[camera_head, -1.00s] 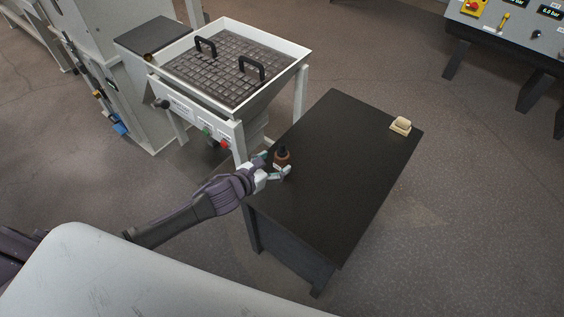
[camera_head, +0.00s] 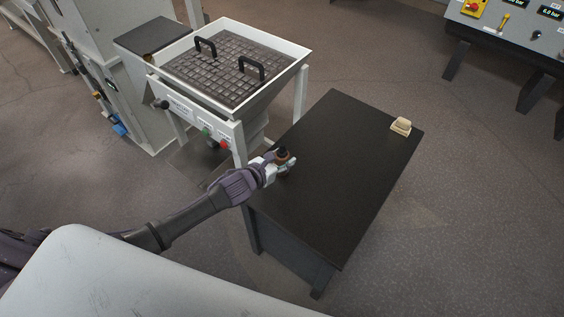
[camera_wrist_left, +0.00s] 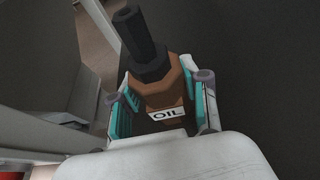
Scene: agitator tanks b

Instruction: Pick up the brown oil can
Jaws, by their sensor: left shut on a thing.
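The brown oil can (camera_head: 282,153) has a dark spout and stands at the left edge area of the black table (camera_head: 335,170). In the left wrist view the oil can (camera_wrist_left: 163,90) shows an "OIL" label and sits between the two fingers with teal pads. My left gripper (camera_head: 284,163) is shut on the oil can, with a finger on each side of its body. The can's base is hidden by the gripper, so I cannot tell whether it touches the table. My right gripper is in neither view.
A small cream block-like item (camera_head: 401,126) lies at the table's far right corner. A white hopper with a grate (camera_head: 225,65) stands just behind and left of the table. A control console (camera_head: 510,35) is at the top right. Most of the tabletop is clear.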

